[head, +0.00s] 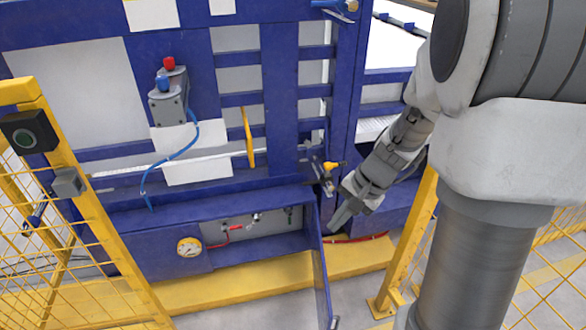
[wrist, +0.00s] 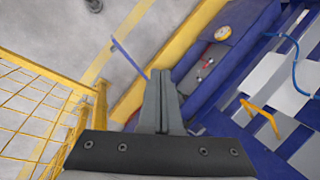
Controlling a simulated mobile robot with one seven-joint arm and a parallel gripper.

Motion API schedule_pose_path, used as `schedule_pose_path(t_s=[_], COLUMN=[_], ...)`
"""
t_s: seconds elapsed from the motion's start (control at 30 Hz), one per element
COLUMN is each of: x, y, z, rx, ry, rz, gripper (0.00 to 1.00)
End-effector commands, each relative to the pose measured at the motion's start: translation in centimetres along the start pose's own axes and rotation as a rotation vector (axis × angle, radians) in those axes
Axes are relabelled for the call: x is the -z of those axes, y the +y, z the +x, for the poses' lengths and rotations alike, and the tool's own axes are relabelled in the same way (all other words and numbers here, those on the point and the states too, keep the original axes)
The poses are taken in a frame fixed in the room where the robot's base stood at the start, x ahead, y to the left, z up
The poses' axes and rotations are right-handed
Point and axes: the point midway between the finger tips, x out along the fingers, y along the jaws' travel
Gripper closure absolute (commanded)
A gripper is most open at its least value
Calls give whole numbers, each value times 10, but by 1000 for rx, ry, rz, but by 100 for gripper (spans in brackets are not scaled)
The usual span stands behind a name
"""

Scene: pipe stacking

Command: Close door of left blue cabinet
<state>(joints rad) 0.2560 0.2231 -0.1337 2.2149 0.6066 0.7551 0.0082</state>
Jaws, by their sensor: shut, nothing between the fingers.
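The left blue cabinet (head: 160,222) is a low box along the base of the blue frame. Its front opening shows a red-handled valve and small fittings inside. Its door (head: 322,275) stands open, hinged at the right end and jutting toward the camera, seen nearly edge-on. My gripper (head: 340,219) is shut and empty, just right of the door near its hinge end.
A yellow base ledge (head: 215,289) runs below the cabinet. Yellow mesh fences stand at left (head: 85,230) and right (head: 408,245). A round gauge (head: 189,246) is on the cabinet front. A yellow-handled valve (head: 331,166) sits above my gripper. Grey floor lies in front of the ledge.

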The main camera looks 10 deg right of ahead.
Motion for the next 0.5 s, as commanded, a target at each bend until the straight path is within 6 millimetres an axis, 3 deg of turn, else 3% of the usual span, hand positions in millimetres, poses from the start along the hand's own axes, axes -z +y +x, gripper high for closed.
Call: schedule_pose_path(t_s=[0.03, 0.2, 0.5], x=[14, 52, 95], y=[15, 56, 158], z=[29, 98, 225], rx=[-4, -8, -50], ry=[-18, -51, -80], rz=[70, 289, 665], gripper=[100, 100, 100])
